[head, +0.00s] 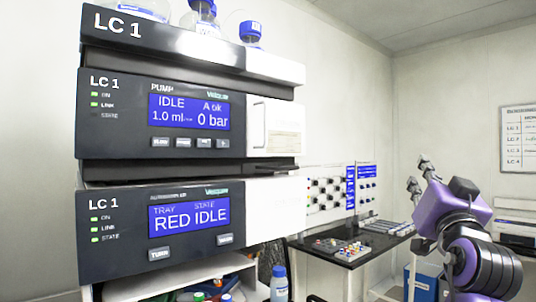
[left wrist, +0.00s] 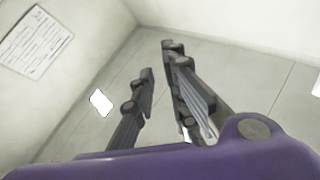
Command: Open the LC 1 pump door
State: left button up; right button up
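The LC 1 pump module (head: 160,115) is in the middle of the stack at the left of the head view. Its dark front has a blue screen (head: 190,112) reading IDLE and 0 bar. Its white right part (head: 280,112) has a narrow upright recess and a pale label; the front looks closed.
The LC 1 autosampler (head: 170,230) sits below the pump, and bottles (head: 200,18) stand on the top unit. A dark bench (head: 350,255) with vials and a wall panel (head: 330,195) is behind, between stack and gripper. A blue-capped bottle (head: 279,285) stands low beside the stack.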

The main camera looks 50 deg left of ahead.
pick_arm(q)
jog(key=s+a+r+n+g+y, duration=0.4)
jog(key=s+r+n+g, duration=0.2)
jog(key=s+r, duration=0.2)
jog(key=s+a+r+n+g+y, duration=0.4)
jog(key=s+r+n+g, duration=0.15)
jog(key=s+r, duration=0.25)
jog(key=n+g+h, duration=0.2)
jog(key=n+g, duration=0.3)
jog(key=g, duration=0.5)
send_near(266, 120)
jog(key=a, duration=0.7)
jog(key=s+a+p, duration=0.1)
jog(key=a, duration=0.1)
jog(key=shift+a, duration=0.55)
pick_arm(e)
jog(key=shift+w+r, duration=0.15)
jog(key=shift+r, duration=0.35)
pick_arm(q)
grip_shut()
pick_arm(e)
jog(key=shift+r, duration=0.1)
jog(key=shift+w+r, duration=0.1)
jog(key=shift+w, duration=0.2)
